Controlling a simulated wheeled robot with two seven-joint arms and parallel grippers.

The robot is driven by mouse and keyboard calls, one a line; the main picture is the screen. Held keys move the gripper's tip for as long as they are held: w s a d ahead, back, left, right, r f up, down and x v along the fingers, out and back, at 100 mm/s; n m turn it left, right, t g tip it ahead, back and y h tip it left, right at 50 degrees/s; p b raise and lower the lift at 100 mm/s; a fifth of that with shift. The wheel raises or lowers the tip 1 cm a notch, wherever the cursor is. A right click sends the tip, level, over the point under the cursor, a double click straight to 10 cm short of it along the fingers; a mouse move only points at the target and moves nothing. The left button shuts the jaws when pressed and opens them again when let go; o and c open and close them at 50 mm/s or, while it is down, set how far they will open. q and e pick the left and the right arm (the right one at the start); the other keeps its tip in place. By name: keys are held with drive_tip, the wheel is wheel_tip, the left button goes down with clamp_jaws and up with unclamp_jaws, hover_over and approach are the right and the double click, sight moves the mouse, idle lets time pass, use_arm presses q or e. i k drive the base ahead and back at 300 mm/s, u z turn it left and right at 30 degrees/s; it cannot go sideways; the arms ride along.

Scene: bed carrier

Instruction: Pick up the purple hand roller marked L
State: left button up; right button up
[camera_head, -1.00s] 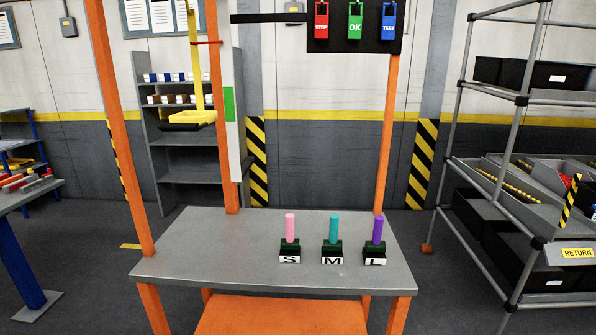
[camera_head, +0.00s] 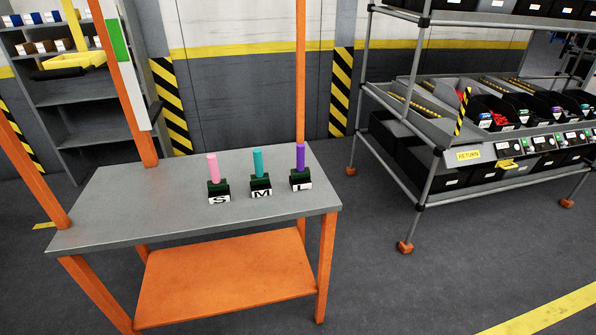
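The purple hand roller (camera_head: 300,156) stands upright in a dark green holder with a white plate marked L (camera_head: 302,187). It is the rightmost of three rollers on the grey tabletop (camera_head: 130,210), near its right end. A teal roller (camera_head: 258,162) stands beside it in the holder marked M. A pink roller (camera_head: 212,167) stands in the holder marked S. Neither of my grippers shows in the head view.
The workbench has orange posts and an orange lower shelf (camera_head: 225,275). A grey pipe rack (camera_head: 432,180) with bins and a yellow RETURN sign (camera_head: 468,155) stands to the right. Open floor (camera_head: 400,290) lies in front of the rack. A grey shelf (camera_head: 85,125) stands behind at left.

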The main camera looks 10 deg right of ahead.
sight(300, 180)
drive_tip(key=z, duration=0.55)
drive_tip(key=k, duration=1.35)
drive_tip(key=z, duration=1.05)
drive_tip(key=i, duration=1.15)
drive_tip(key=z, duration=0.6)
drive_tip(key=i, duration=1.7)
drive_tip(key=u, duration=0.5)
drive_tip(key=i, duration=0.8)
drive_tip(key=u, duration=1.55)
drive_tip(key=i, duration=0.8)
drive_tip(key=u, duration=0.75)
